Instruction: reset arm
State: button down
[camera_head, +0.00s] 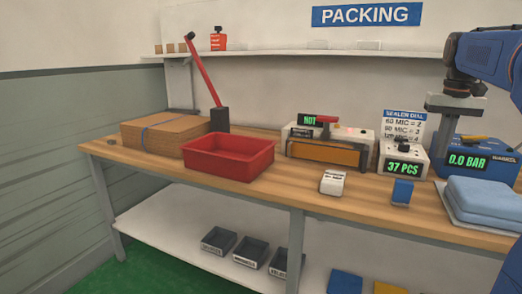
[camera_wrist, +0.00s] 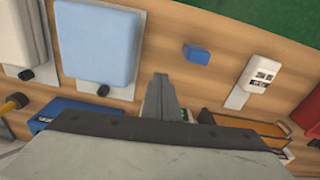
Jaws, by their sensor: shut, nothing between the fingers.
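My gripper (camera_head: 438,150) hangs down at the right of the head view, in front of the back wall and beside the blue box with the 0.0 BAR display (camera_head: 467,160). Its fingers are together with nothing between them. In the wrist view my gripper (camera_wrist: 162,78) points over the bench, between the light blue pad (camera_wrist: 98,42) and the small blue block (camera_wrist: 197,54). My blue arm comes in from the upper right of the head view.
On the wooden bench (camera_head: 300,187) stand a red bin (camera_head: 228,170), a stack of brown sheets (camera_head: 150,136), a sealer (camera_head: 325,153), a counter reading 37 PCS (camera_head: 404,168), a white dispenser-like item (camera_head: 332,183) and folded blue pads (camera_head: 482,195). A shelf (camera_head: 330,53) runs behind.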

jog(key=s+a+f+n+t, duration=0.1)
jog(key=s+a+f, duration=0.3)
jog(key=s+a, duration=0.25)
jog(key=s+a+f+n+t, duration=0.1)
jog(key=s+a+f, duration=0.4)
jog(key=a, duration=0.3)
jog(key=s+a+f+n+t, duration=0.1)
jog(key=s+a+f, duration=0.3)
jog(key=s+f, duration=0.3)
jog(key=s+a+f+n+t, duration=0.1)
jog(key=s+a+f, duration=0.3)
jog(key=s+f, duration=0.3)
notch_tip(320, 180, down, 2)
jog(key=shift+s, duration=0.25)
jog(key=shift+a, duration=0.1)
